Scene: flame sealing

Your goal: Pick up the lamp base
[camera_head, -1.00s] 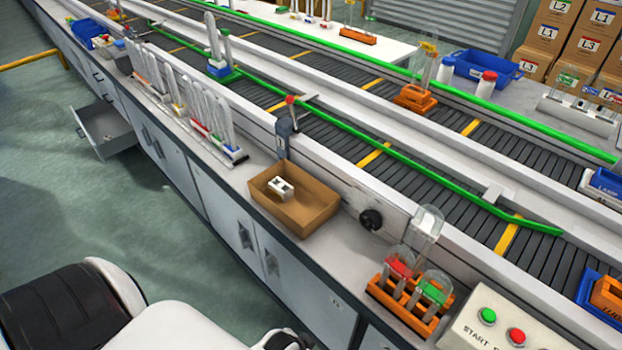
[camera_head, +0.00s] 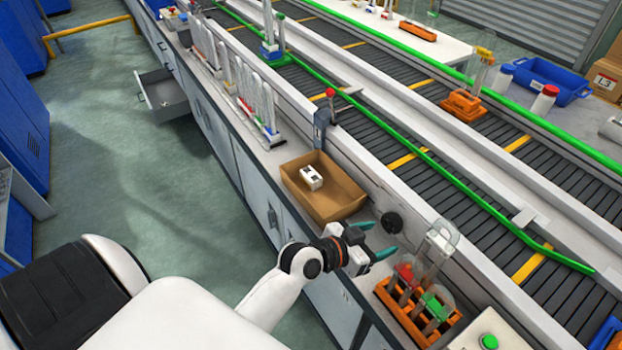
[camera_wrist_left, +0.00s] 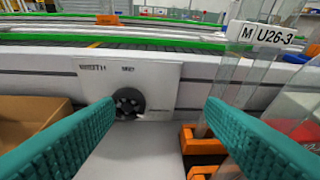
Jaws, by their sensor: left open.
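A small white block-like part with dark openings (camera_head: 311,177) lies in the cardboard box (camera_head: 340,206) on the counter; I cannot tell whether it is the lamp base. An orange rack (camera_head: 388,298) to the right holds clear glass pieces with a red part (camera_head: 405,271) and a green part (camera_head: 437,308). My left gripper (camera_head: 378,238) is open and empty between box and rack. In the left wrist view, its teal fingers (camera_wrist_left: 160,105) point toward a black round knob (camera_wrist_left: 129,103). The box (camera_wrist_left: 30,118) is at left, the rack (camera_wrist_left: 205,146) at right. My right gripper is not in view.
The conveyor's pale side wall (camera_head: 365,186) runs behind the counter. A clear piece labelled MU26-3 (camera_wrist_left: 262,35) rises beside the right finger in the wrist view. Several tubes stand in a rack (camera_head: 235,85) farther left. A button panel (camera_head: 487,341) is at lower right.

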